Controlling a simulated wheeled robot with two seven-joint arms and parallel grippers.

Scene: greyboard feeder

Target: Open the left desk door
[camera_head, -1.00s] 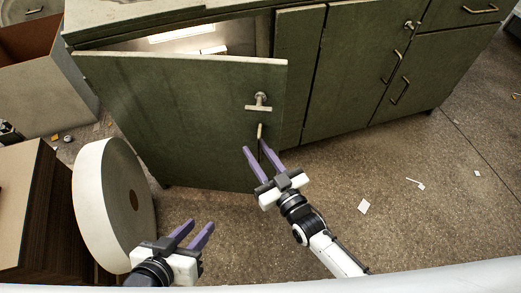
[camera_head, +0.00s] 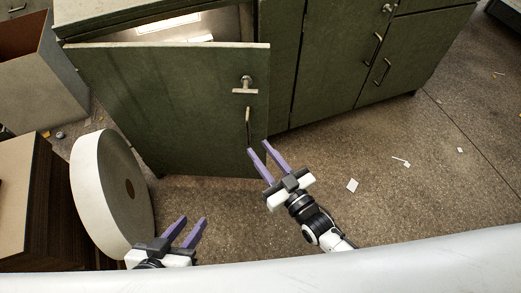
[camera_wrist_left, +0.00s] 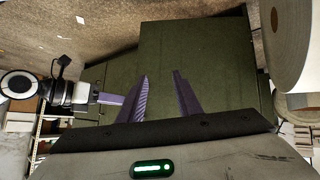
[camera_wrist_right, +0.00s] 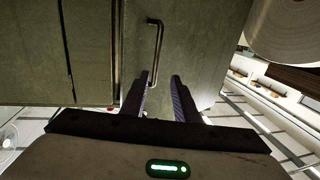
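The left desk door (camera_head: 165,110) is a dark green panel standing ajar, with the lit cabinet inside (camera_head: 170,27) showing above it. It carries a T-shaped latch (camera_head: 245,86) and a thin bar handle (camera_head: 248,127) near its right edge. My left gripper (camera_head: 187,226) is open and empty, lower left, below the door.
A large pale roll (camera_head: 97,195) stands at the left, beside a stack of boards (camera_head: 45,215). An open bin (camera_head: 45,90) is at the upper left. More closed green doors (camera_head: 345,50) are to the right. Floor (camera_head: 320,150) at the right is mostly clear, with paper scraps.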

